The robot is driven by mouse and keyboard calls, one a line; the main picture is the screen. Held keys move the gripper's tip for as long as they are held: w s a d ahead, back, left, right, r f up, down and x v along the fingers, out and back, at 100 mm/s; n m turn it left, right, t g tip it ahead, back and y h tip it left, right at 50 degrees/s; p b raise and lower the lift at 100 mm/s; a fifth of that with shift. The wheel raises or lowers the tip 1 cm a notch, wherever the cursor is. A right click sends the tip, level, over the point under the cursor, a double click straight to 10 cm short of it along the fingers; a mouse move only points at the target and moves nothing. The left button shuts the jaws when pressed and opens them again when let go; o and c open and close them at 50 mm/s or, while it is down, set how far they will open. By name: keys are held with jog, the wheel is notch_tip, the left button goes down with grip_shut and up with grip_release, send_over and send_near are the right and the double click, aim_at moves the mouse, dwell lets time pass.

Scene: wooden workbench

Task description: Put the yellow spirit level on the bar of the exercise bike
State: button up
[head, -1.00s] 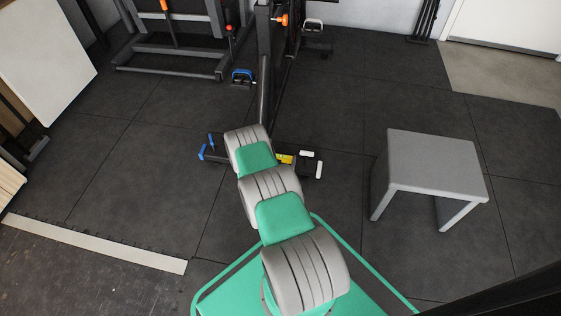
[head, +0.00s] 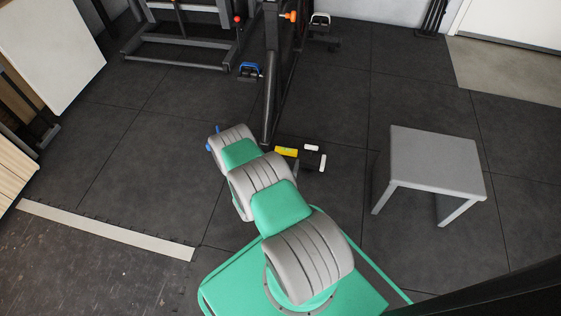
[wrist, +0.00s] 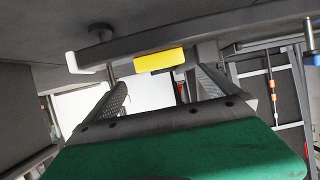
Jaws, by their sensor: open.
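The yellow spirit level (head: 287,151) lies at the foot of the exercise bike (head: 269,95) in the head view. In the wrist view the level (wrist: 158,60) overlaps the bike's dark floor bar (wrist: 205,32) and appears to rest on it; the exact contact is hard to tell. My gripper (wrist: 154,82) is open and empty, its two fingers apart on either side of the level in the picture, with the level beyond them. In the head view my arm hides the gripper and the left part of the bar.
A grey stool (head: 435,155) stands to the right on the dark floor mats. Gym frames (head: 185,40) stand at the back left. A white-topped cabinet (head: 50,45) is at the far left. The floor between the bike and stool is clear.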

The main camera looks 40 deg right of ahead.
jog(key=w+a+r+g+y, duration=0.1)
jog(key=a+r+g, duration=0.15)
jog(key=r, duration=0.55)
jog(key=w+a+r+g+y, duration=0.1)
jog(key=a+r, duration=0.3)
jog(key=r, duration=0.5)
jog(key=w+a+r+g+y, duration=0.15)
jog(key=a+r, duration=0.25)
jog(key=r, duration=0.4)
jog(key=s+a+r+n+g+y, duration=0.1)
jog(key=s+a+r+n+y, duration=0.6)
jog(key=s+a+r, duration=0.9)
jog(key=s+a+n, duration=0.2)
jog(key=a+n, duration=0.1)
jog(key=shift+a+r+p, duration=0.2)
jog(key=shift+a+p, duration=0.05)
jog(key=shift+p, duration=0.1)
